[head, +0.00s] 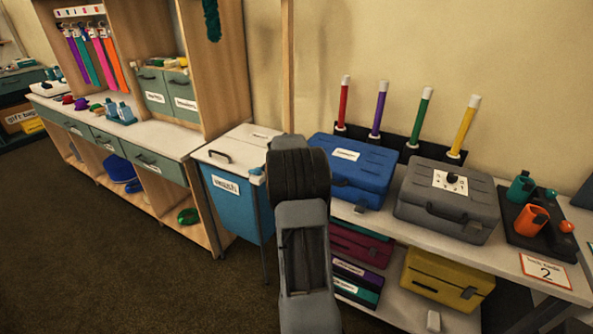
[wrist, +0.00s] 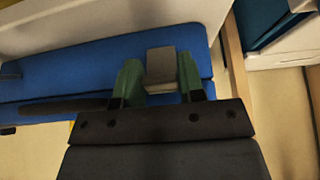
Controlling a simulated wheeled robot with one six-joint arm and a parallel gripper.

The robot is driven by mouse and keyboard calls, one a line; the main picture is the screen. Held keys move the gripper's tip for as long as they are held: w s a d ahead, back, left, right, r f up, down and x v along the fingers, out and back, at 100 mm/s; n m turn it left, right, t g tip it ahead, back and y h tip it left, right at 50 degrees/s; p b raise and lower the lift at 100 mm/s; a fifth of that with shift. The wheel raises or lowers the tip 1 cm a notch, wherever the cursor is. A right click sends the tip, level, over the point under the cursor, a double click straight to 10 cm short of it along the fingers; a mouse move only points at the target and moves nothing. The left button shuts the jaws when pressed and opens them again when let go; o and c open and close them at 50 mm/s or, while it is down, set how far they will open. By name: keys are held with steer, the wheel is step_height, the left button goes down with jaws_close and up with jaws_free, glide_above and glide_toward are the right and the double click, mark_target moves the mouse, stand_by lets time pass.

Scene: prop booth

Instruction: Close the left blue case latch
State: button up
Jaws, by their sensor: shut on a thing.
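The blue case (head: 357,171) with a white label stands closed on the shelf top in the head view. The left latch is hidden there behind my arm. In the wrist view the blue case (wrist: 90,72) fills the upper left, with its dark handle (wrist: 65,108) to the left of my gripper. My gripper (wrist: 160,84) has its two green fingers on either side of a grey latch (wrist: 161,66) and is shut on it. Whether the latch is fully fastened I cannot tell.
A grey case (head: 450,197) stands right of the blue case. Colored wands (head: 380,110) stand behind them. A blue bin (head: 232,190) is close on the left. A yellow case (head: 446,278) lies on the lower shelf. Dark carpet on the left is free.

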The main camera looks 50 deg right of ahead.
steer(key=shift+d, duration=0.1)
stand_by(0.3)
steer(key=o, duration=0.9)
steer(key=shift+o, duration=0.2)
steer(key=v, duration=1.4)
steer(key=shift+d, duration=0.1)
